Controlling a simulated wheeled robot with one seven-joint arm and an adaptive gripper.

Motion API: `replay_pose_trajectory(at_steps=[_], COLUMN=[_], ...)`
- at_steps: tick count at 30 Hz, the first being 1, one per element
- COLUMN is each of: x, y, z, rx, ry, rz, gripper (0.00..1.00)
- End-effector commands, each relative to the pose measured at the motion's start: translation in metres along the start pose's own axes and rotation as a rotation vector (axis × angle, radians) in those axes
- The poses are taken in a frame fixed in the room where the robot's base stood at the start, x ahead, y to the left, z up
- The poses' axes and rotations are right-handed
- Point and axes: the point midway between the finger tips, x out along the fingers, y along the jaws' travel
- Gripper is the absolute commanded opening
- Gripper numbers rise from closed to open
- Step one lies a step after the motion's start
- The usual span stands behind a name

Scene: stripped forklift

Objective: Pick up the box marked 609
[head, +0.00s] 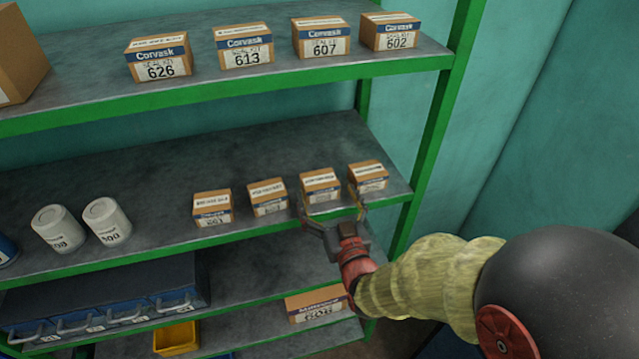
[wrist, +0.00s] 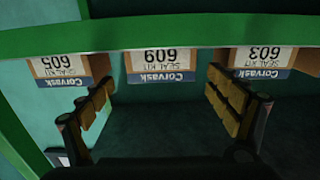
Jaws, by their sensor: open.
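The box marked 609 (wrist: 160,65) is a small brown carton with a white label and a blue Corvask band. It appears upside down in the wrist view, centred between my fingers, with the green shelf edge cutting across its top in the picture. In the head view this box (head: 320,185) stands on the middle shelf, third from the left in a row; its number is too small to read there. My gripper (head: 332,207) is open and empty in front of it, fingers spread to either side. No contact with the box is visible.
Box 605 (wrist: 65,68) and box 603 (wrist: 264,60) flank it closely, near my fingers. The green shelf edge (wrist: 200,32) runs across. The upper shelf (head: 90,98) holds more boxes. White canisters (head: 107,221) stand left on the middle shelf. A green post (head: 432,130) rises at right.

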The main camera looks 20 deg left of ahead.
Motion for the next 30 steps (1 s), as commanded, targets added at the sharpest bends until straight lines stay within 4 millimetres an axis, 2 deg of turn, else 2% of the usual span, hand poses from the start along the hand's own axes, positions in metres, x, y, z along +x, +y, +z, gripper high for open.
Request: replay_pose_trajectory(at_steps=[5, 15, 25, 30], x=[0.013, 0.051, 0.056, 0.056], y=[-0.001, -0.002, -0.002, -0.002], z=[0.0, 0.0, 0.001, 0.001], rx=[0.0, 0.0, 0.0, 0.0], ry=[-0.002, -0.001, -0.001, -0.001], rz=[0.0, 0.001, 0.001, 0.001], gripper=[0.89, 0.89, 0.89, 0.81])
